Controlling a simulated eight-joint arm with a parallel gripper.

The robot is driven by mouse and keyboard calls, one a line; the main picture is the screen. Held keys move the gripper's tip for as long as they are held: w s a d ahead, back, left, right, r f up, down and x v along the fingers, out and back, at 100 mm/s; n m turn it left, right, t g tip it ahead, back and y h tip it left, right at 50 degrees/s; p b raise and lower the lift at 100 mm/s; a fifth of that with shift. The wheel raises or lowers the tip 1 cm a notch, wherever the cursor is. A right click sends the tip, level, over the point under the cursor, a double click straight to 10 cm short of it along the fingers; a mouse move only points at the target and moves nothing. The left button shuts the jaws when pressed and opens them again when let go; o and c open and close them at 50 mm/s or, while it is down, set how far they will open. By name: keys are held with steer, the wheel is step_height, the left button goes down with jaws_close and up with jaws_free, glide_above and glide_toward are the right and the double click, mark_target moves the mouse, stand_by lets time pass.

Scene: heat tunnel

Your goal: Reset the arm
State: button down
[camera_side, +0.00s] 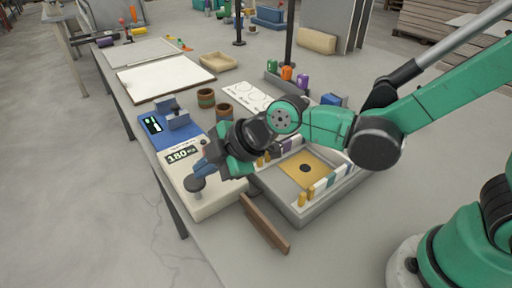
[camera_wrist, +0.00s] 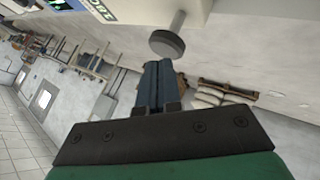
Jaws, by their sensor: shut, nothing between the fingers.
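My green arm reaches in from the right in the side view. My gripper (camera_side: 203,165) hangs above the front of a pale box with a display reading 180 (camera_side: 181,156), close to a round dark knob (camera_side: 195,184) on its front. In the wrist view my gripper (camera_wrist: 160,68) shows its two dark blue fingers pressed together, with nothing between them. The knob (camera_wrist: 167,43) shows just beyond the fingertips, with the pale box (camera_wrist: 200,10) at the top. I cannot tell whether the fingertips touch the knob.
A grey tray (camera_side: 297,217) with a tan plate (camera_side: 302,169) and small coloured pieces stands right of the box. A brown wooden bar (camera_side: 263,223) leans at its front. A blue device (camera_side: 160,131), two brown cups and white boards (camera_side: 165,76) lie behind. The table's front right is clear.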

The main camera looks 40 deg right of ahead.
steer(key=s+d+r+m+h, duration=0.2)
steer(key=s+d+m+h, duration=0.1)
steer(key=d+m, duration=0.5)
steer(key=s+d+r+m+h, duration=0.2)
steer(key=s+d+m+h, duration=0.1)
steer(key=d+m, duration=0.6)
steer(key=shift+s+d, duration=0.6)
steer(key=shift+d, duration=0.65)
steer(key=shift+r, duration=0.1)
stand_by(0.9)
